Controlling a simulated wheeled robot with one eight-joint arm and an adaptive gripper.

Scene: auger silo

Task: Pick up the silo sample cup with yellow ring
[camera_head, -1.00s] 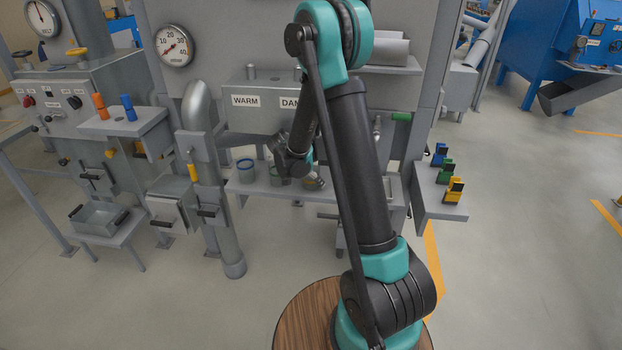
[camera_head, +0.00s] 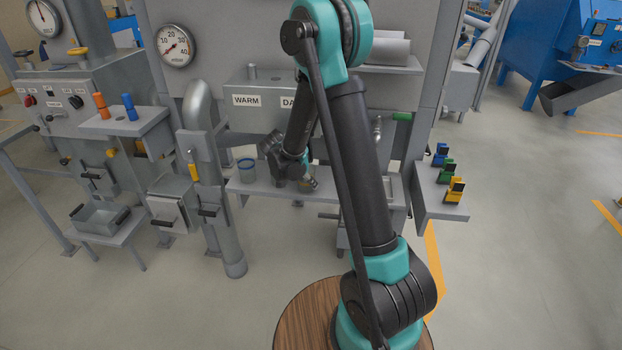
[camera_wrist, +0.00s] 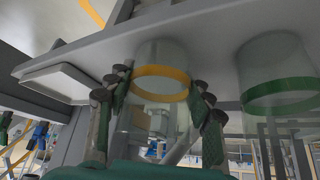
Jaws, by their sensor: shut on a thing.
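The silo sample cup with yellow ring (camera_wrist: 160,84) is a clear cup with a yellow band, in the middle of the wrist view. My gripper (camera_wrist: 158,92) is shut on it, with a finger on each side. The cup's rim end faces the shelf surface; I cannot tell whether it still touches. In the head view my wrist and arm hide most of the cup and the fingers, low over the shelf (camera_head: 262,187).
A cup with green ring (camera_wrist: 278,82) stands close beside, at the right in the wrist view. A cup with blue ring (camera_head: 246,170) stands at the shelf's left. A side shelf (camera_head: 432,200) holds blue, green and yellow pieces.

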